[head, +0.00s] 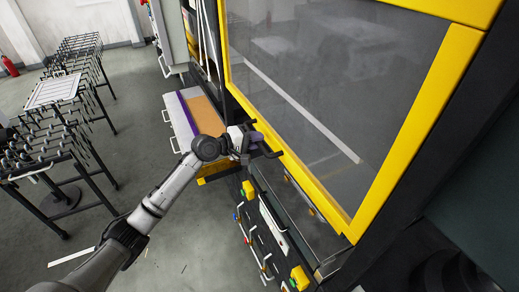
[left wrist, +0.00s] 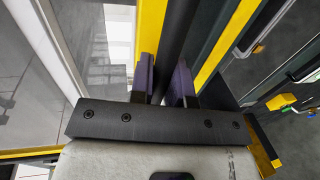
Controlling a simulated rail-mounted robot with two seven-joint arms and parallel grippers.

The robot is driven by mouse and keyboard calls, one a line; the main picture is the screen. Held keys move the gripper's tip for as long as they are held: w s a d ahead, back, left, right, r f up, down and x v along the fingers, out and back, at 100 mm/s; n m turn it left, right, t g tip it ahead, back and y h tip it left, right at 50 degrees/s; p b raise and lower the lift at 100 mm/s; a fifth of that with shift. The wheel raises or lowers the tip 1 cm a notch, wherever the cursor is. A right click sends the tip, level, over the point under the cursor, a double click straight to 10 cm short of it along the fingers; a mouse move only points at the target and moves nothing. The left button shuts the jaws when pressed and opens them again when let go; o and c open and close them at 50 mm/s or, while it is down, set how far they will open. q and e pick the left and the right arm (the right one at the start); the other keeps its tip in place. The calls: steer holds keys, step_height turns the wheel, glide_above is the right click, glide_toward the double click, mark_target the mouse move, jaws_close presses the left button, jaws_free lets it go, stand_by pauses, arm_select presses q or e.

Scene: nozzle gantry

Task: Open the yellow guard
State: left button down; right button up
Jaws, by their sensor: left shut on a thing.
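The yellow guard (head: 432,110) is a yellow frame around a large see-through pane, filling the upper right of the head view. Part of its yellow frame shows in the left wrist view (left wrist: 150,28). My left gripper (head: 247,142) is at the guard's lower left edge, shut on a dark bar handle (head: 271,153). In the left wrist view, the purple fingers of my left gripper (left wrist: 164,85) stand on either side of the dark bar (left wrist: 181,35). The finger tips' contact with it is partly hidden. My right gripper is out of view.
A control panel with buttons and handles (head: 272,232) lies below the guard. A drawer with a white front (head: 180,122) stands beyond my left gripper. Black roller stands (head: 75,130) are at the left, with open grey floor between them and the machine.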

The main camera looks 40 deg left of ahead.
arm_select(q)
steer(key=c, duration=1.1)
jaws_free()
steer(key=shift+s+a, duration=0.15)
steer(key=shift+s, duration=0.15)
steer(key=b+v, duration=0.5)
steer(key=v, duration=0.8)
